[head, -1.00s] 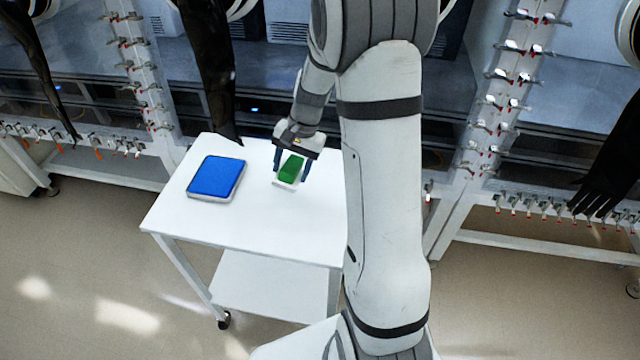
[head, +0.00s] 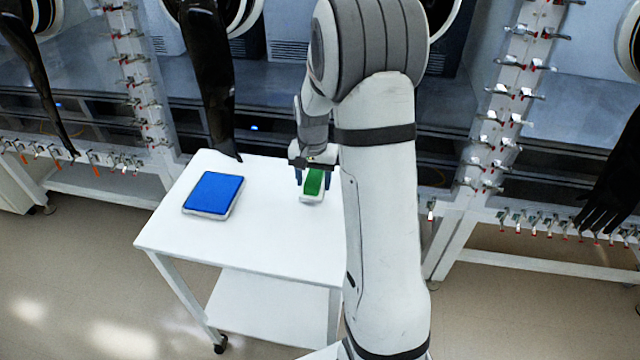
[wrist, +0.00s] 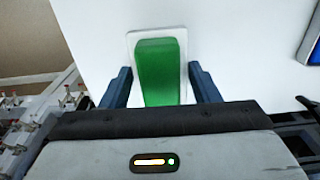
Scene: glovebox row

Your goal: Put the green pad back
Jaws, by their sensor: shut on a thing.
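The green pad (head: 314,183) is a small green block on a white base, over the right part of the white cart top. My gripper (head: 313,171) is shut on it, with a blue finger on each side. In the wrist view the green pad (wrist: 158,70) sits between the two fingers, its far end pointing away from the palm. I cannot tell whether its base touches the cart top or is just above it. My arm hides the right end of the cart.
A blue pad (head: 213,193) with a white base lies on the left part of the white cart (head: 250,240). The cart top between the pads is clear. A black glove (head: 212,90) hangs over the cart's back edge. The glovebox row stands behind, with clamp-studded posts (head: 503,110).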

